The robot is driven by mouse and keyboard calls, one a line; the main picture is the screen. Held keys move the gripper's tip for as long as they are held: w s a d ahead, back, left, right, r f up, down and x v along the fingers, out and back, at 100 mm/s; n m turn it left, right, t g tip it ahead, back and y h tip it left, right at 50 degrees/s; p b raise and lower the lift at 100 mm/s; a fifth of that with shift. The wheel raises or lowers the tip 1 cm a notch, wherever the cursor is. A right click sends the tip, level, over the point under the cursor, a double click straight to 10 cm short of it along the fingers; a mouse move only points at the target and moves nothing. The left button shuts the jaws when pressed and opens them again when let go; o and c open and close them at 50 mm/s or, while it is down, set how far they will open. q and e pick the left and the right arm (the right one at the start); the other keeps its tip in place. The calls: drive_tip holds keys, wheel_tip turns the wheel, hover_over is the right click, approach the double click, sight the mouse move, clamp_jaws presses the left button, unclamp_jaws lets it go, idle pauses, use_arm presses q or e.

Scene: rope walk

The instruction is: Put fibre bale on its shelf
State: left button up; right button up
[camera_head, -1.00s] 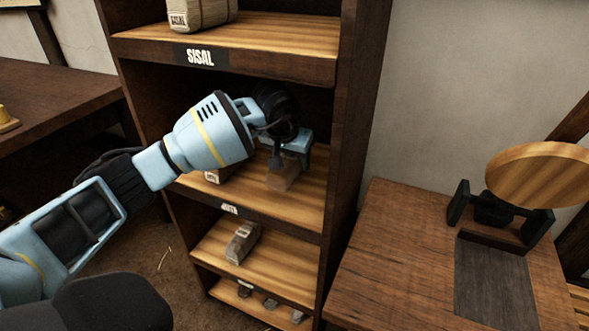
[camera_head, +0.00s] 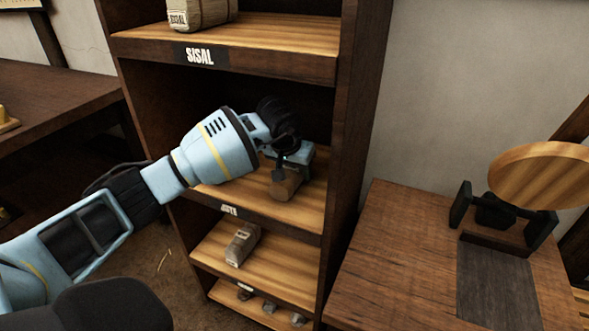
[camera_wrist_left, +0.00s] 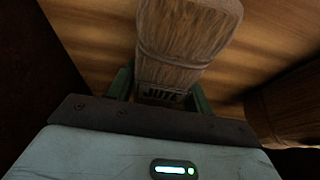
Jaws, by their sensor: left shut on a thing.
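My left gripper (camera_head: 288,168) is inside the middle compartment of the shelf unit, shut on a brown fibre bale (camera_head: 285,185). In the left wrist view the bale (camera_wrist_left: 185,45) sits between the green fingers and carries a "JUTE" label. The bale is low over the wooden jute shelf (camera_head: 307,210), whose front edge has a small label (camera_head: 229,209). I cannot tell whether it touches the boards. Another brown bale (camera_wrist_left: 290,108) shows at the right of the left wrist view, apart from the held one. My right gripper is not in view.
The sisal shelf (camera_head: 275,33) above holds a pale bale (camera_head: 200,12). A lower shelf holds a grey-brown bale (camera_head: 242,243), and the bottom one several small pieces (camera_head: 269,306). The unit's right side wall (camera_head: 350,130) is close to the gripper. A wooden table (camera_head: 400,250) stands at right.

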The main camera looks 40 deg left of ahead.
sight(290, 169)
use_arm(q)
drive_tip(key=o, duration=1.1)
drive_tip(key=shift+o, duration=0.2)
drive_tip(key=p+v, duration=0.1)
drive_tip(key=v, duration=0.4)
drive_tip(key=shift+s+r, duration=0.2)
drive_tip(key=shift+r, duration=0.1)
drive_tip(key=s, duration=0.3)
drive_tip(key=s+d, duration=0.1)
drive_tip(key=s, duration=0.2)
drive_tip(key=s+d+p, duration=0.1)
drive_tip(key=s, duration=0.3)
drive_tip(key=shift+d+f, duration=0.2)
drive_tip(key=shift+s+d, duration=0.2)
drive_tip(key=shift+s, duration=0.45)
